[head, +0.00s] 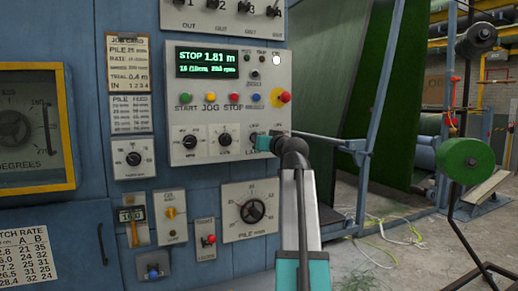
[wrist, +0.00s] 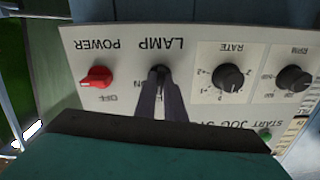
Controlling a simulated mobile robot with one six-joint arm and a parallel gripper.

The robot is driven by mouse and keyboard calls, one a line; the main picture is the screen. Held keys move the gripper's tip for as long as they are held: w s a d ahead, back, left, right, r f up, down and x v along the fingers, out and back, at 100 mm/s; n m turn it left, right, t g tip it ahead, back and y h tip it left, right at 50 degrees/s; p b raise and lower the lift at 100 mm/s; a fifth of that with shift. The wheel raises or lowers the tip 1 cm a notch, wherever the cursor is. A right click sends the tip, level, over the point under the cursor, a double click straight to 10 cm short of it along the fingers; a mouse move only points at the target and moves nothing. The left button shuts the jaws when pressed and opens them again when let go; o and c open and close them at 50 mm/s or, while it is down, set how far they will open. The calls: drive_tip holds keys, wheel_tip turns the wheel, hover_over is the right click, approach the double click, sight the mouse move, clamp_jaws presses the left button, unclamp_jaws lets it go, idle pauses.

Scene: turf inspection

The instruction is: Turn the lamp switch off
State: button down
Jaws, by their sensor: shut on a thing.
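The lamp switch (wrist: 159,70) is a small dark lever under the label LAMP on the pale control panel, shown upside down in the wrist view. My gripper (wrist: 161,82) has its two dark fingers closed together on this switch. The fingers cover most of the lever and part of its ON marking, so I cannot tell its position. In the head view my gripper (head: 258,141) reaches the panel's lower right corner, and my arm hides the area to its right.
A red POWER knob (wrist: 97,78) sits close beside the lamp switch. The RATE knob (wrist: 229,77) is on its other side. Above, in the head view, are several coloured buttons, a red stop knob (head: 284,97) and a lit display (head: 208,63). A metal rail (head: 330,139) extends right.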

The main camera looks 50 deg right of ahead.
drive_tip(key=shift+f+n+b, duration=0.1)
drive_tip(key=shift+n+b, duration=0.55)
drive_tip(key=shift+n, duration=0.15)
drive_tip(key=c, duration=1.8)
unclamp_jaws()
drive_tip(key=shift+c, duration=0.2)
drive_tip(key=shift+s, duration=0.1)
drive_tip(key=p+v, duration=0.1)
drive_tip(key=v, duration=1.2)
drive_tip(key=shift+s+a, duration=0.2)
drive_tip(key=shift+s, duration=0.1)
